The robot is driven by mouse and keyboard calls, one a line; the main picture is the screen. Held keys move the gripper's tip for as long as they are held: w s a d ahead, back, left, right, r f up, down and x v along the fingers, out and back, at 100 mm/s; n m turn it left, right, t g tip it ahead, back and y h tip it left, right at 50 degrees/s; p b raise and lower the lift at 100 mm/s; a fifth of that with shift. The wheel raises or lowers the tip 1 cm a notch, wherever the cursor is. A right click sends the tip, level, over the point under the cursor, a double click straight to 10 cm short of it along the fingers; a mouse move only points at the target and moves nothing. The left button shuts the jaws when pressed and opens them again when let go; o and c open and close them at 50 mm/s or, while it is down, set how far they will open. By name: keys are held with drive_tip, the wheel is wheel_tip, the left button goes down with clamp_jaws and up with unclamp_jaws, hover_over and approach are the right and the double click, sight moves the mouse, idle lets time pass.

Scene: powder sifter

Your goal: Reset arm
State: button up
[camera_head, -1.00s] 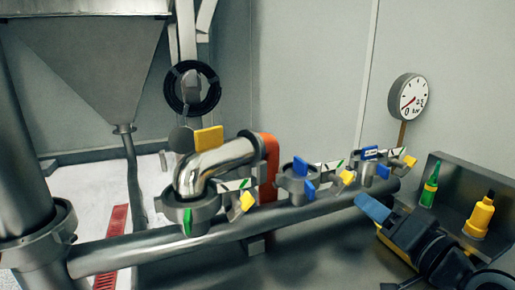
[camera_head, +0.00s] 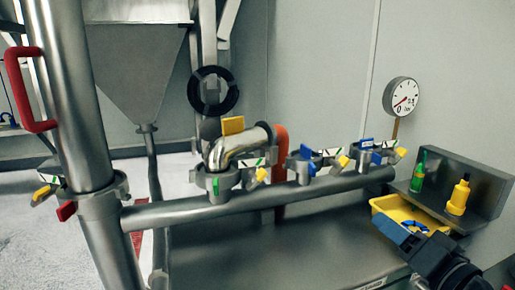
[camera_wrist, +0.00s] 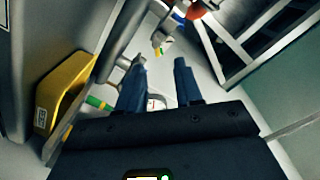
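My gripper (camera_wrist: 158,84) shows in the wrist view with its two dark blue fingers apart and nothing visible between them. In the head view my gripper (camera_head: 400,240) is at the lower right, partly cut off by the frame edge. Its blue fingertip is in front of the yellow tray (camera_head: 405,208). It is apart from the horizontal steel pipe (camera_head: 290,195) to its left. The head view does not show both fingers clearly.
A green bottle (camera_head: 418,172) and a yellow bottle (camera_head: 458,196) stand on the steel shelf (camera_head: 490,185) beyond my gripper. Valves with blue and yellow handles line the pipe. A pressure gauge (camera_head: 402,96) is above. A thick upright pipe with a red handle (camera_head: 25,90) stands at left.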

drive_tip(key=s+a+f+g+h, duration=0.1)
drive_tip(key=s+f+h, duration=0.2)
drive_tip(key=s+f, duration=0.55)
drive_tip(key=s+f+h, duration=0.2)
drive_tip(key=s+f, duration=0.4)
drive_tip(key=s, duration=0.6)
drive_tip(key=s+r+n, duration=0.2)
drive_tip(key=s, duration=0.8)
drive_tip(key=s+a+r+n+g, duration=0.1)
drive_tip(key=s+r+n, duration=0.1)
drive_tip(key=s, duration=0.9)
drive_tip(key=shift+a+n, duration=0.25)
drive_tip(key=shift+n, duration=0.35)
drive_tip(key=shift+s, duration=0.1)
